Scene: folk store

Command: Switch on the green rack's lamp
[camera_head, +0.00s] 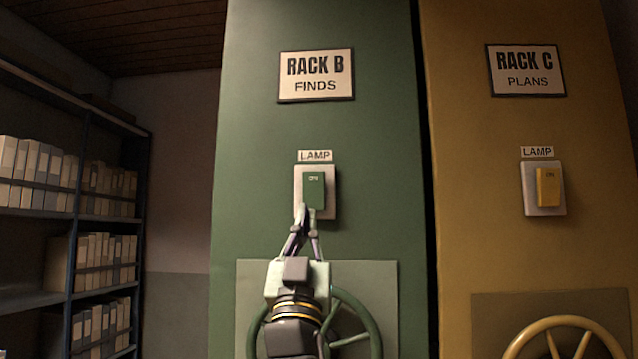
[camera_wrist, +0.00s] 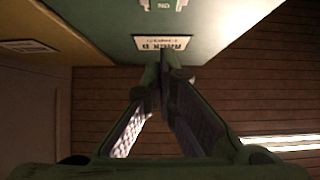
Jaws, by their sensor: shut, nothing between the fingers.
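The green rack (camera_head: 240,180) stands in the middle of the head view, with a sign (camera_head: 316,75) reading "RACK B FINDS". Its lamp switch is a green rocker (camera_head: 314,187) marked "ON" at the top, on a pale plate (camera_head: 328,213) under a "LAMP" label. My gripper (camera_head: 306,210) is shut and empty, its fingertips in front of the lower part of the switch plate. I cannot tell whether they touch it.
A green handwheel (camera_head: 374,325) is partly behind my arm, below the switch. The yellow rack (camera_head: 460,200) at right has its own lamp switch (camera_head: 548,187) and handwheel (camera_head: 515,345). Shelves with box files (camera_head: 40,160) stand at far left.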

